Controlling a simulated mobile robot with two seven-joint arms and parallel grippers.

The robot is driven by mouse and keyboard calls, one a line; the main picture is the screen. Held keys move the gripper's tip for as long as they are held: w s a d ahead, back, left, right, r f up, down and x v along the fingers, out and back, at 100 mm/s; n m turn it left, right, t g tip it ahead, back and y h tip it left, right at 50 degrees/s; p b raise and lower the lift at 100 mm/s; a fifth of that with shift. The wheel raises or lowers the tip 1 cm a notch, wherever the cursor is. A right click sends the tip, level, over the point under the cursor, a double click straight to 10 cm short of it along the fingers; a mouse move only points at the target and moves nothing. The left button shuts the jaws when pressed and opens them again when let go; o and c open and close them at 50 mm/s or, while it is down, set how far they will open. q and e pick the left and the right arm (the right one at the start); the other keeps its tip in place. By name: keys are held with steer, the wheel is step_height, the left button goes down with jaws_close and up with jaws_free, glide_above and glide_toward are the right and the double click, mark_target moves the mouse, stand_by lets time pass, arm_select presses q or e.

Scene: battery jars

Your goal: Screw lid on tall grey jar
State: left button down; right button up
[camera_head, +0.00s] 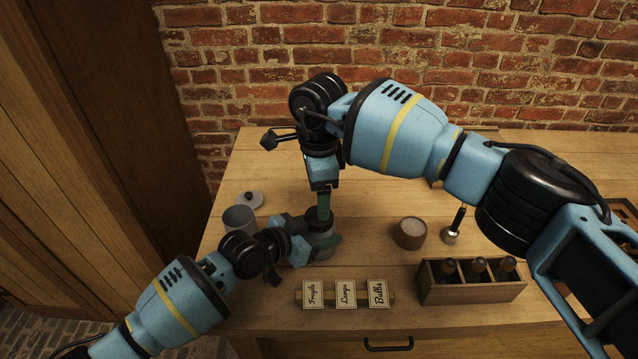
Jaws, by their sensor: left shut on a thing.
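A grey jar (321,228) with a dark top stands on the table between my two grippers. It is largely hidden by them. My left gripper (318,246) comes in from the left, low down, and is shut on this jar. My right gripper (323,206) points straight down over the dark top of the jar. Its fingers overlap the top, and I cannot tell whether they grip a lid. A second grey jar (240,217), open at the top, stands to the left behind my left arm. A pale round lid (249,199) with a dark knob lies behind it.
A round container (410,233) with a pale top and a small metal tool with a dark handle (454,227) are to the right. A wooden crate (470,292) of dark bottles stands front right. Lettered cards (345,294) stand at the front. My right arm crosses above the table.

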mark_target(319, 233)
step_height(319, 233, up, 2)
steer(key=n, duration=0.7)
steer(key=shift+r, duration=0.2)
steer(key=shift+f, duration=4)
steer(key=c, duration=1)
steer(key=m, duration=0.5)
steer(key=shift+m, duration=0.3)
steer(key=m, duration=0.4)
steer(key=o, duration=1.1)
steer(key=shift+c, duration=0.2)
